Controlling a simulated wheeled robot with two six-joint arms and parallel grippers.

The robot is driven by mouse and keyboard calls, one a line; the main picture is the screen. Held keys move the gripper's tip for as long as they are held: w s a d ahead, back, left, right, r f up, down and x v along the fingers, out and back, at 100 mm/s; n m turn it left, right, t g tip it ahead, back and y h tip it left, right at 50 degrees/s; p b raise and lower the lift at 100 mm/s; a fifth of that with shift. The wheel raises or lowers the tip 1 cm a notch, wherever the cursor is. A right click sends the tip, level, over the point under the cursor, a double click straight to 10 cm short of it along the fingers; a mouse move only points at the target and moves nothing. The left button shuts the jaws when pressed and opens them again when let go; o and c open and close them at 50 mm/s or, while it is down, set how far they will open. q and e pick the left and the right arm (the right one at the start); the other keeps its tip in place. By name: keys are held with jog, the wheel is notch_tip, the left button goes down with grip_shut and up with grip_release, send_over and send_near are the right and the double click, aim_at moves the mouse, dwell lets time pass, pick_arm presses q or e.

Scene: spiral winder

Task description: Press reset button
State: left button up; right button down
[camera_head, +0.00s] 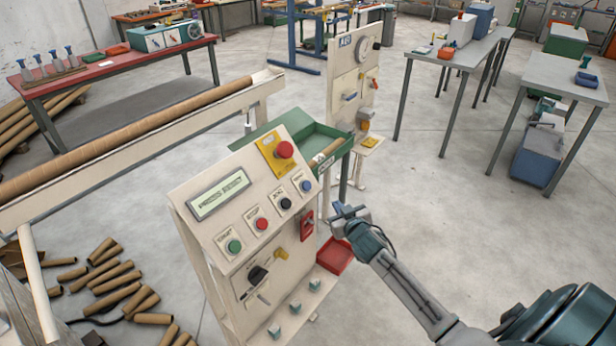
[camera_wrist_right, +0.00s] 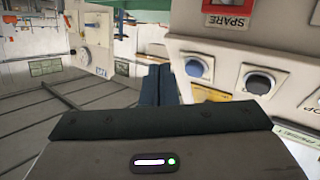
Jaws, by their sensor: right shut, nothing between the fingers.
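The control panel (camera_head: 222,232) is a beige sloped console in the middle of the head view. It carries a row of round buttons: green (camera_head: 234,246), red (camera_head: 261,223), black (camera_head: 285,203) and blue (camera_head: 306,186). Their labels are too small to read surely, so I cannot confirm which is reset. The blue button (camera_wrist_right: 197,68) and black button (camera_wrist_right: 258,82) also show in the right wrist view. My right gripper (camera_head: 341,210) is shut and empty, right of the panel and apart from the blue button. Its fingers (camera_wrist_right: 157,86) point ahead in the wrist view. My left gripper is out of view.
A large red stop knob (camera_head: 284,150) on a yellow plate sits above the buttons, beside a display (camera_head: 219,194). A green tray (camera_head: 291,135) stands behind the panel. A red bin (camera_head: 335,256) is below my right gripper. Cardboard tubes (camera_head: 115,277) lie on the left floor.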

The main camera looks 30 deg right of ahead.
aim_at(307, 186)
notch_tip(307, 186, up, 9)
jog(key=w+t+p, duration=0.1)
jog(key=shift+w+a+r+t, duration=0.15)
jog(key=shift+w+a+t, duration=0.1)
jog(key=shift+t, duration=0.15)
jog(key=w+a+f+b, duration=0.2)
jog(key=w+f+b, duration=0.1)
jog(key=w+f, duration=0.2)
jog(key=shift+w+a+f+b, duration=0.25)
jog(key=shift+w+f+b, duration=0.15)
jog(key=shift+w, duration=0.25)
dwell(1.6)
jog(key=shift+w+a+f, duration=0.1)
jog(key=shift+w+f, duration=0.15)
jog(key=shift+w, duration=0.05)
